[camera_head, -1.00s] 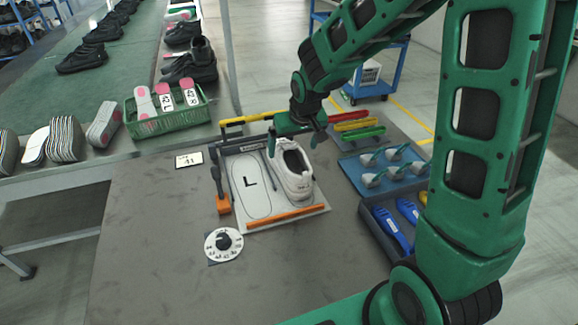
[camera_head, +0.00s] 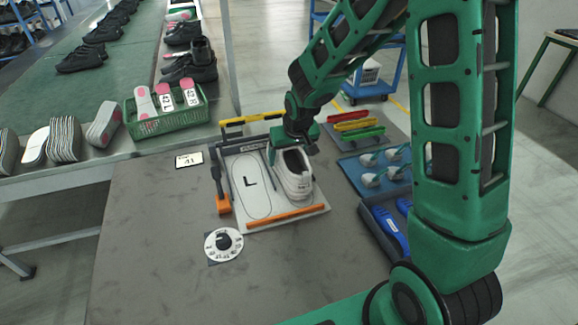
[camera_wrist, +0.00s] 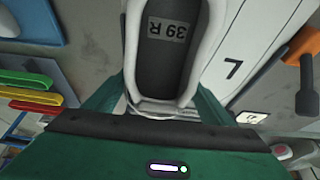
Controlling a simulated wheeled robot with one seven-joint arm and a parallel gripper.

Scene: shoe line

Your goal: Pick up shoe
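A white shoe (camera_head: 297,188) stands upright on the right side of a board (camera_head: 238,223), beside an outline marked L. In the wrist view its opening (camera_wrist: 165,70) shows a dark insole with a label reading 39 R. My gripper (camera_head: 292,155) is over the far end of the shoe, pointing down. In the wrist view my gripper (camera_wrist: 163,95) has one green finger on each side of the shoe, spread apart. The fingertips are partly hidden by the shoe's sides, and I cannot tell whether they touch it.
An orange bar (camera_head: 285,217) runs along the board's near edge. A round dial (camera_head: 223,245) and a small card (camera_head: 189,159) lie to the left. The table's left front is clear.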

